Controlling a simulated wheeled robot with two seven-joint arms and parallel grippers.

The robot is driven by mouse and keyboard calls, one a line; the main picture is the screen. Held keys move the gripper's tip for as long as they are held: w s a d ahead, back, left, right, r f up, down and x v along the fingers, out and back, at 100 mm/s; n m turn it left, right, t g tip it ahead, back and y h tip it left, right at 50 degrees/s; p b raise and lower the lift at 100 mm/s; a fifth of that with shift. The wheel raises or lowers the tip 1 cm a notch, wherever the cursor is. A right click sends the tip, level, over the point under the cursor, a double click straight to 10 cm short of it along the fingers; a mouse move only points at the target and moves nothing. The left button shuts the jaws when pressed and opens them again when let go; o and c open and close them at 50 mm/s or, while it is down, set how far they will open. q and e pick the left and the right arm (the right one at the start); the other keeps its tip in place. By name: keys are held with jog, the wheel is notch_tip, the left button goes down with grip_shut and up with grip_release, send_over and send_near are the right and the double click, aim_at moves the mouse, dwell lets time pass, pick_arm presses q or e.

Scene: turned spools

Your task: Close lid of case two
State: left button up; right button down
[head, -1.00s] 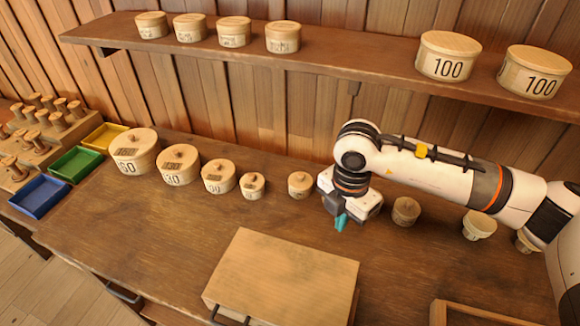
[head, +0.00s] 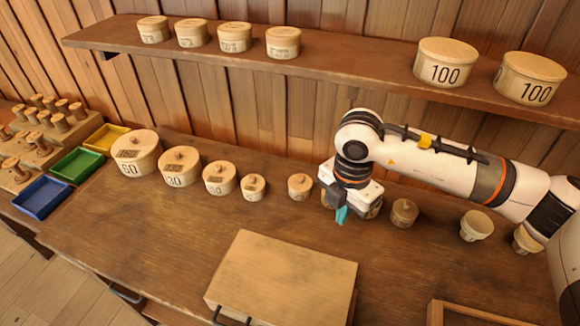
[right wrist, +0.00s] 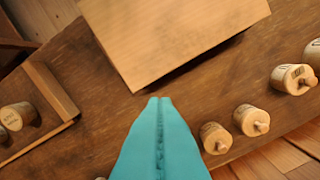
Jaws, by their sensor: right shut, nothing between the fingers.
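A flat wooden case (head: 285,275) with a black handle lies at the front middle of the table; its top looks shut. It also shows at the top of the right wrist view (right wrist: 175,35). A second wooden case or tray (head: 470,314) is cut off at the lower right; in the right wrist view its rim (right wrist: 52,90) shows at the left, open, with small round pieces inside. I see no number on either. My right gripper (head: 341,215), teal-fingered, is shut and empty above the table behind the flat case. Its fingers (right wrist: 158,100) touch nothing visible. My left gripper is out of view.
A row of lidded round boxes (head: 135,154) runs along the back of the table, some close behind my right gripper. A shelf (head: 345,72) with more boxes hangs above. Coloured trays (head: 78,164) and a spool rack stand at the left.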

notch_tip(320, 180, up, 5)
jog(key=shift+f+p, duration=0.1)
jog(key=shift+p, duration=0.95)
